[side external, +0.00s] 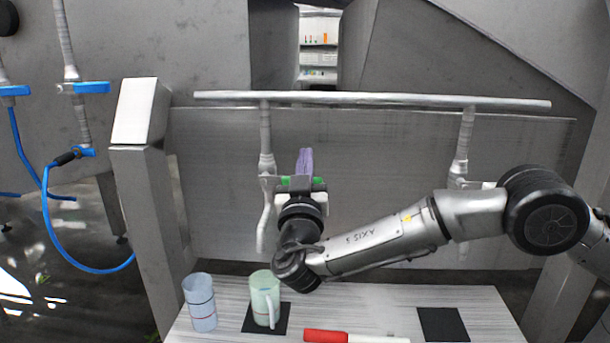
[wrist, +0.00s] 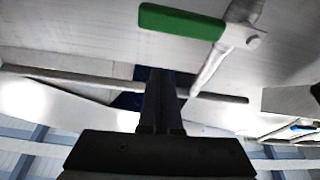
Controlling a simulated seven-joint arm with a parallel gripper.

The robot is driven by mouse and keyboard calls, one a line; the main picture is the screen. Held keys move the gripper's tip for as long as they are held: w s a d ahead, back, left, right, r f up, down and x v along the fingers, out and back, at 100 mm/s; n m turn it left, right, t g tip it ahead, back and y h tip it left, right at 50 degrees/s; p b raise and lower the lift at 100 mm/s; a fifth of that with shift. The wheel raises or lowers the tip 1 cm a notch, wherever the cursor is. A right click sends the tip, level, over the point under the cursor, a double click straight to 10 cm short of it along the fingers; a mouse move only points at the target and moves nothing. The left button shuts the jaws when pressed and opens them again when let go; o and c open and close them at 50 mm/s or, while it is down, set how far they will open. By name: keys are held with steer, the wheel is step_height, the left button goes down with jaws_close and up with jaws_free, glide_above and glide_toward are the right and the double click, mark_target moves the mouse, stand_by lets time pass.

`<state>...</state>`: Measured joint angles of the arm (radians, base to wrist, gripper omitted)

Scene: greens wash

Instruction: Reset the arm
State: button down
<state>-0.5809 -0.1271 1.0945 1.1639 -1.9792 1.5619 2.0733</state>
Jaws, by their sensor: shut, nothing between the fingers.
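My gripper (side external: 305,158) points upward in the side view, in front of the grey metal wall and well above the table. Its fingers are together with nothing between them. In the wrist view the dark fingers (wrist: 160,80) stand side by side, closed and empty. My arm reaches in from the right, and its wrist is bent up above the table. The pale green mug (side external: 264,297) stands upright below the wrist, apart from my gripper.
The green mug stands on a black square (side external: 282,322). A bluish cup (side external: 200,302) stands to its left. A red-and-white marker-like object (side external: 326,336) lies at the front. Another black square (side external: 443,324) is bare. A horizontal rail (side external: 370,99) runs behind my gripper.

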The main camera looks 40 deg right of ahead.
steer(key=w+f+v, duration=0.1)
steer(key=v, duration=0.8)
steer(key=s+d+r+m+g+h, duration=0.1)
steer(key=d+r+m+g+h, duration=0.1)
steer(key=d+r+m+g, duration=0.3)
steer(key=s+d+r+g+h, duration=0.1)
steer(key=s+d+r, duration=0.15)
steer(key=d, duration=0.55)
steer(key=s+d+f+m+g+y, duration=0.1)
steer(key=s+d+g+y, duration=0.2)
steer(key=s+d+g, duration=0.6)
steer(key=s+d+f+n+t+y, duration=0.2)
steer(key=s+d+f+n+y, duration=0.15)
steer(key=s+f+y, duration=0.75)
steer(key=s+a+f+n+t+y, duration=0.1)
steer(key=s+a+f+n+y, duration=0.1)
steer(key=a+n, duration=0.3)
steer(key=s+a+f+n+t+y, duration=0.1)
steer(key=s+a+f+n, duration=0.1)
steer(key=a+n, duration=0.3)
steer(key=shift+a+f+t+y, duration=0.35)
steer(key=shift+a+f, duration=0.25)
steer(key=shift+a, duration=0.3)
